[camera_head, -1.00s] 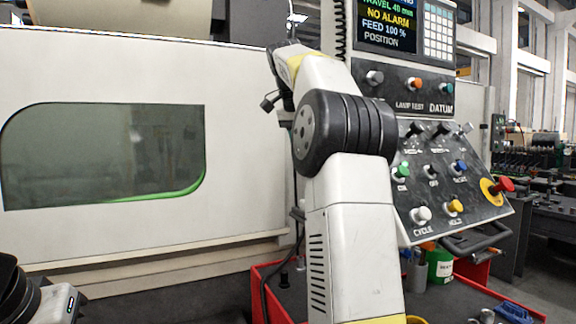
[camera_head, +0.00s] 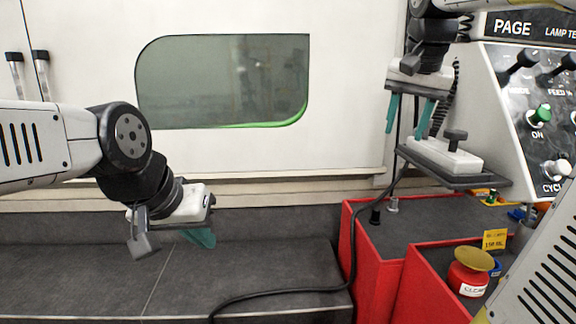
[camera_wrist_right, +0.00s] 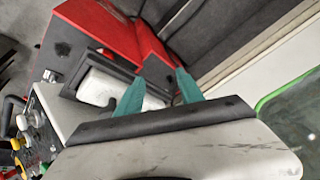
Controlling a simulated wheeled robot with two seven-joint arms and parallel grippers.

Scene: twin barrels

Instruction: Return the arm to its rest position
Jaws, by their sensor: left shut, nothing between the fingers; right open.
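My left gripper (camera_head: 200,237) hangs at left in the head view above the dark grey ledge. Its teal fingers are together with nothing held. My right gripper (camera_head: 408,115) is at upper right, pointing down, its teal fingers apart and empty. It is beside the left end of the control panel. Its fingers (camera_wrist_right: 158,92) also show apart in the right wrist view. Just below and to the right of them is a white block (camera_head: 445,156) with a black knob, on a dark shelf (camera_head: 470,180). I cannot tell whether a finger touches it.
The machine door (camera_head: 340,140) with its window (camera_head: 225,80) fills the back. Red bins (camera_head: 368,265) stand below the shelf, one holding a red container (camera_head: 467,272). A black cable (camera_head: 290,291) crosses the ledge. The control panel (camera_head: 515,95) is at right. The ledge's middle is otherwise clear.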

